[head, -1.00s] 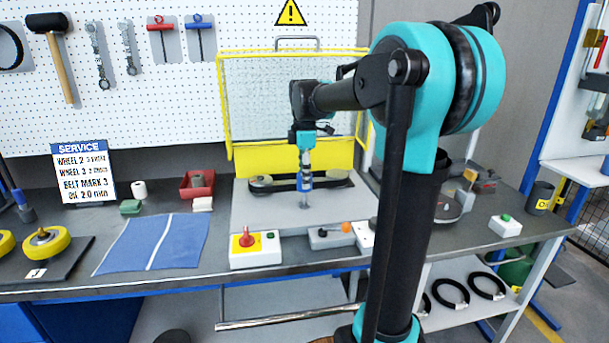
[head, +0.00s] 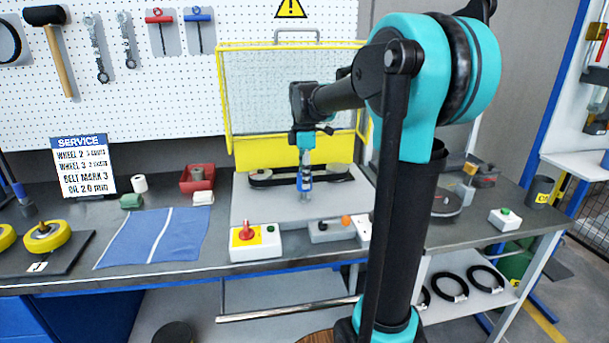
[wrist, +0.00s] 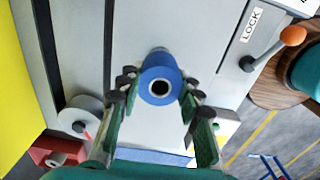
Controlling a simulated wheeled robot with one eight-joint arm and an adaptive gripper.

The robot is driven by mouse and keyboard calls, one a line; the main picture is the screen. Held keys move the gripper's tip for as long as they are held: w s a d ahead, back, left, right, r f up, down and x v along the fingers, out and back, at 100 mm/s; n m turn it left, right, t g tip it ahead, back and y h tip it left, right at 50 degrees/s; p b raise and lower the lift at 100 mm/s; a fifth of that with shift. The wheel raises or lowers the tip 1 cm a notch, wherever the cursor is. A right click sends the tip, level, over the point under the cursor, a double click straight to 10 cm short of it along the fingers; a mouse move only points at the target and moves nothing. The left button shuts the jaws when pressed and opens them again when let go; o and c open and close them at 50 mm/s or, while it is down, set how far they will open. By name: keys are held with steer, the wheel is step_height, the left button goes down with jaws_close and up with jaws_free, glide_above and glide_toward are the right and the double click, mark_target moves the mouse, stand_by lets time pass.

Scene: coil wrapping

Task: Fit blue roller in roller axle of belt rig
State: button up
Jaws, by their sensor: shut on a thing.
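My gripper (wrist: 160,100) is shut on the blue roller (wrist: 160,86), with its green-padded fingers on both sides of it. The roller's dark centre hole faces the wrist camera. In the head view my gripper (head: 304,170) points down over the grey plate of the belt rig (head: 265,207), in front of the black belt (head: 275,182). The blue roller (head: 304,186) shows at the fingers, with a grey post (head: 304,198) below it.
A yellow mesh guard (head: 290,145) stands behind the rig. The lever by the LOCK label also shows in the wrist view (wrist: 275,48). A blue cloth (head: 152,238) lies left.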

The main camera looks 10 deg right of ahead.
steer(key=shift+f, duration=1.6)
steer(key=o, duration=1.3)
step_height(320, 180, up, 12)
